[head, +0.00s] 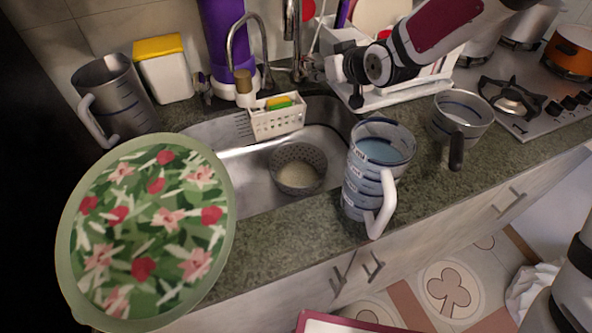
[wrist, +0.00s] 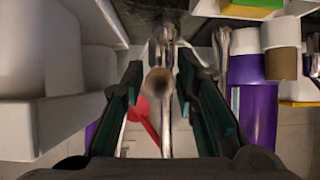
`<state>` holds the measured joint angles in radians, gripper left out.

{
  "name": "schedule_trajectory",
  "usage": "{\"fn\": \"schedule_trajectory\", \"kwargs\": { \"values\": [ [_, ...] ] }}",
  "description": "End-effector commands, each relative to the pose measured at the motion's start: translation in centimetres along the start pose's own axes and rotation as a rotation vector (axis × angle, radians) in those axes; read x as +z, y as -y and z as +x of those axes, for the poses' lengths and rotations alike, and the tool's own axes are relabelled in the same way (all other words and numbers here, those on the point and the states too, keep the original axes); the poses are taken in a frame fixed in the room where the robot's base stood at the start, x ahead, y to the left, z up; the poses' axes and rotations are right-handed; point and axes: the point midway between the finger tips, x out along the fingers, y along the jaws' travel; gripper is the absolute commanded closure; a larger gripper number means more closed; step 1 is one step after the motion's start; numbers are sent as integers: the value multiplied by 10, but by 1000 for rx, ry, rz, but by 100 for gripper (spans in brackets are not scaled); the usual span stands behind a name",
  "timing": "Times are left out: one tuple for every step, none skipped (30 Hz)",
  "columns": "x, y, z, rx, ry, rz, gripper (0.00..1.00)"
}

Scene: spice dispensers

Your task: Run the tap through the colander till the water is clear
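A grey perforated colander (head: 298,168) sits in the sink basin (head: 250,175), with a pale heap, too small to make out, in its bottom. A chrome tap (head: 291,28) rises behind the sink; its top is cut off by the frame edge. In the wrist view the tap (wrist: 163,45) stands between my fingers, its round end facing the camera. No water stream shows. My gripper (head: 347,78) is behind the sink, to the right of the tap. In the wrist view my gripper (wrist: 160,72) is open, with a gap on each side of the tap; I cannot tell how far off it is.
A white dish rack (head: 400,92) stands close under my arm. A sponge caddy (head: 277,122) hangs at the sink's back edge. A thin gooseneck spout (head: 232,50) and purple bottle (head: 215,30) stand left of the tap. A measuring jug (head: 362,185) and floral tray (head: 150,230) flank the sink.

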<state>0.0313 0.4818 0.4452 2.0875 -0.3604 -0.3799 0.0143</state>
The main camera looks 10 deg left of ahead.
Motion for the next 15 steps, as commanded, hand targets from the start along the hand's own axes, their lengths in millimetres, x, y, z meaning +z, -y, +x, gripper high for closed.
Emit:
{"fn": "schedule_trajectory", "kwargs": {
  "values": [
    [0,0,0,0,0,0,91],
    [0,0,0,0,0,0,91],
    [0,0,0,0,0,0,91],
    [0,0,0,0,0,0,91],
    [0,0,0,0,0,0,91],
    [0,0,0,0,0,0,91],
    [0,0,0,0,0,0,91],
    [0,0,0,0,0,0,91],
    [-1,0,0,0,0,0,91],
    [-1,0,-1,0,0,0,91],
    [-2,0,-1,0,0,0,91],
    [-4,0,-2,0,0,0,91],
    [-5,0,-2,0,-1,0,91],
    [-6,0,-2,0,-1,0,91],
    [-8,0,-3,0,-2,-1,91]
  ]
}}
